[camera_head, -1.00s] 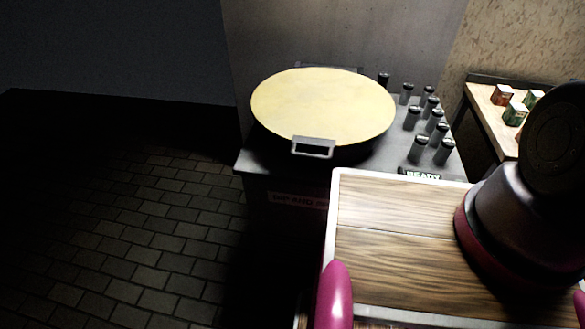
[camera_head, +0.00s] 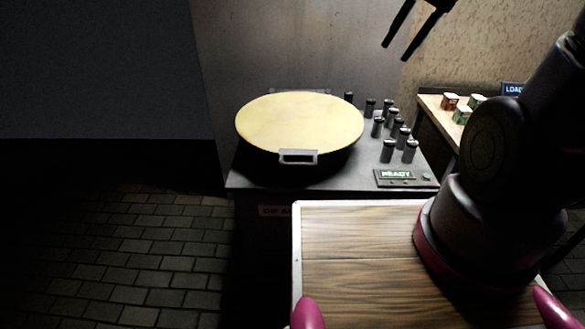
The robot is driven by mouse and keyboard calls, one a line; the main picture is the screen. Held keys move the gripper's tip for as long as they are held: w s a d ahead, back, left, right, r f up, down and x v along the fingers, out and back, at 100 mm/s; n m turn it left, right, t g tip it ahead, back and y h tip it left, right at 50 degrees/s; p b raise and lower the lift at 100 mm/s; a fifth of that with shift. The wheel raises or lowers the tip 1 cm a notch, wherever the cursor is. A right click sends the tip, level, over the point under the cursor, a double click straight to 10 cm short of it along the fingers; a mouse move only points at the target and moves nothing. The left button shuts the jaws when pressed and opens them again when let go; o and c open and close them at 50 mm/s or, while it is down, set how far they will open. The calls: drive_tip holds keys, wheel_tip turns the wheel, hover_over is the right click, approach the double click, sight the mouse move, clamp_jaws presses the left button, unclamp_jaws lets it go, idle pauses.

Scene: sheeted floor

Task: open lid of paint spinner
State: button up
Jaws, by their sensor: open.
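The paint spinner is a dark metal cabinet with a round, pale yellow lid (camera_head: 300,122) on its top. The lid lies flat and closed, with a grey rectangular handle (camera_head: 298,157) on its near edge. My gripper (camera_head: 395,52) shows at the top, right of centre, as two dark, separated fingers pointing down and left. It is open and empty, in the air apart from the lid and above and right of it in the picture. The rest of the gripper is cut off by the top edge.
Several small dark-capped canisters (camera_head: 388,150) stand right of the lid. A panel reading READY (camera_head: 396,174) is at the front right. A side table (camera_head: 437,121) at the right carries small cans (camera_head: 462,115). Tiled floor at the left is clear.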

drive_tip(key=w+a+f+m+g+y, duration=0.2)
drive_tip(key=w+f+m+g+y, duration=0.15)
drive_tip(key=f, duration=0.55)
drive_tip(key=w+a+f+m+g+y, duration=0.25)
drive_tip(key=f+m, duration=0.25)
drive_tip(key=f, duration=0.4)
drive_tip(key=m+t+y, duration=0.5)
drive_tip(key=m+y, duration=0.3)
drive_tip(key=m, duration=0.5)
approach(283, 164)
drive_tip(key=a, duration=0.6)
drive_tip(key=shift+w+a+f, duration=0.1)
drive_tip(key=shift+w+f, duration=0.15)
drive_tip(key=shift+w, duration=0.15)
clamp_jaws()
